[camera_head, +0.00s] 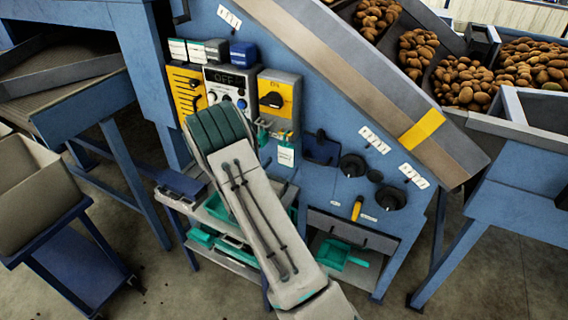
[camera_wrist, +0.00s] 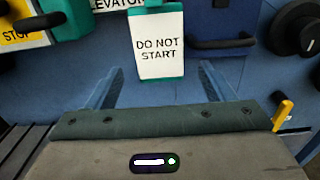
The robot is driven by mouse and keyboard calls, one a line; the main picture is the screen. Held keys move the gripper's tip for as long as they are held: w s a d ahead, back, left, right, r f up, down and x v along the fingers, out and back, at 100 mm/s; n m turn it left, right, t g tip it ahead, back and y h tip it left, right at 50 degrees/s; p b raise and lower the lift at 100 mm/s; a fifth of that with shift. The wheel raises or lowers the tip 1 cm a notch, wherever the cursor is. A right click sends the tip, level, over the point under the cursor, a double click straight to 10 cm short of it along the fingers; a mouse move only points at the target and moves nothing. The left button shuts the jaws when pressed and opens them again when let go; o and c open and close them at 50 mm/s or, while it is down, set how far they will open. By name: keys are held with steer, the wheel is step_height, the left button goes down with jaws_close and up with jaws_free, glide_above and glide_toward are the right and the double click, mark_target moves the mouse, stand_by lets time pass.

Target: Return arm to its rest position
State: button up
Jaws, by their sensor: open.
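My gripper (camera_wrist: 160,76) shows in the wrist view with its two fingers spread wide apart and nothing held between them. Ahead of it a white "DO NOT START" card (camera_wrist: 158,45) in a green holder hangs on the blue panel. The card also shows in the head view (camera_head: 285,155), below the yellow switch box. My arm (camera_head: 262,215) reaches up from the bottom of the head view, bent at its dark green-grey joint in front of the panel. My gripper cannot be made out in the head view; the arm seems to hide it.
The blue grader panel (camera_head: 325,215) carries a control box (camera_head: 228,86), a yellow switch box (camera_head: 277,98) and black knobs (camera_head: 391,198). A shelf with green trays (camera_head: 215,245) stands beside my arm. Potatoes (camera_head: 465,80) lie upper right. A bin cart (camera_head: 35,195) stands left.

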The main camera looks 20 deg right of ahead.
steer(key=v, duration=1)
steer(key=s+d+r+m+g+y+p, duration=0.1)
steer(key=s+d+r+m+g, duration=0.2)
steer(key=s+r+m+g, duration=0.4)
steer(key=s+d+r+m+g+y+p, duration=0.1)
steer(key=s+d+r+m+g, duration=0.3)
steer(key=s+m, duration=0.45)
steer(key=s+a+r+m+t+y+p, duration=0.1)
steer(key=s+a+r+m+y, duration=0.3)
steer(key=a+m+y, duration=0.1)
steer(key=s+a+r+m+t+y+p, duration=0.1)
steer(key=s+a+r+m+y, duration=0.4)
steer(key=a+y, duration=0.2)
steer(key=shift+a+r+t, duration=0.35)
steer(key=shift+a+t, duration=0.05)
steer(key=shift+a, duration=0.85)
